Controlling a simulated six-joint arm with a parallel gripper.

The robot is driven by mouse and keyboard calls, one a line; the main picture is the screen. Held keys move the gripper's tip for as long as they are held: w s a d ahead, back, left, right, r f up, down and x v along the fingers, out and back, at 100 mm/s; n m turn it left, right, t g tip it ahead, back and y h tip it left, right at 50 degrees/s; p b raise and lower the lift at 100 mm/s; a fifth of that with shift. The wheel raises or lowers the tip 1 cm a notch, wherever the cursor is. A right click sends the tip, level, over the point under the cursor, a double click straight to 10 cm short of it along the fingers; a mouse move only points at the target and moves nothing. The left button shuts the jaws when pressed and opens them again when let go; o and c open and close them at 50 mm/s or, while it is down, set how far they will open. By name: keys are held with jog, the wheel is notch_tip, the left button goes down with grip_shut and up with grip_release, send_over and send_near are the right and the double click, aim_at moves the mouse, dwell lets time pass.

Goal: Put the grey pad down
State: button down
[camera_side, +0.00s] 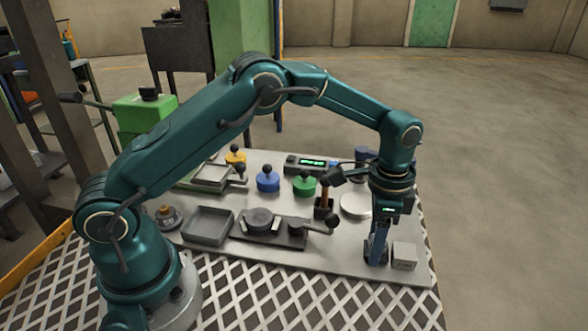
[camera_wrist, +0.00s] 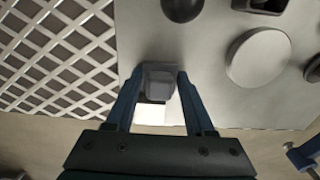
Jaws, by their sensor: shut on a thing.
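My gripper (camera_side: 376,258) points down over the right end of the metal table plate (camera_side: 335,262). In the wrist view, its two blue fingers (camera_wrist: 160,88) are shut on the dark grey pad (camera_wrist: 158,78), which sits between the fingertips. In the side view the fingers mostly hide the pad, and I cannot tell whether it touches the plate. A light grey block (camera_side: 405,255) stands close to the right of the fingers in the side view. A pale face (camera_wrist: 150,115), probably this block, shows beside the pad in the wrist view.
A pale round disc (camera_side: 356,205) lies behind my gripper. A dark holder (camera_side: 323,208) with a brown-handled tool, a clamp fixture (camera_side: 270,228), a grey tray (camera_side: 208,225) and blue (camera_side: 268,181) and green (camera_side: 304,185) knobbed pieces stand leftward. Bare plate lies left of the fingers.

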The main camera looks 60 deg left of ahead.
jog(key=shift+f, duration=0.2)
jog(key=shift+s+f, duration=0.1)
jog(key=shift+f, duration=0.4)
jog(key=shift+c, duration=1.3)
grip_release()
jog(key=s+a+r+n+t, duration=0.1)
jog(key=s+r, duration=0.1)
jog(key=r, duration=0.7)
jog(key=s+a+r+n, duration=0.1)
jog(key=r, duration=0.9)
jog(key=s+a+f+n+t, duration=0.1)
jog(key=s+a+n+t, duration=0.1)
jog(key=s, duration=0.6)
jog(key=s+a+f+n+t, duration=0.2)
jog(key=s+n, duration=0.3)
jog(key=s, duration=0.3)
jog(key=shift+s+a+t, duration=0.3)
jog(key=shift+s+a, duration=0.05)
jog(key=shift+a, duration=0.4)
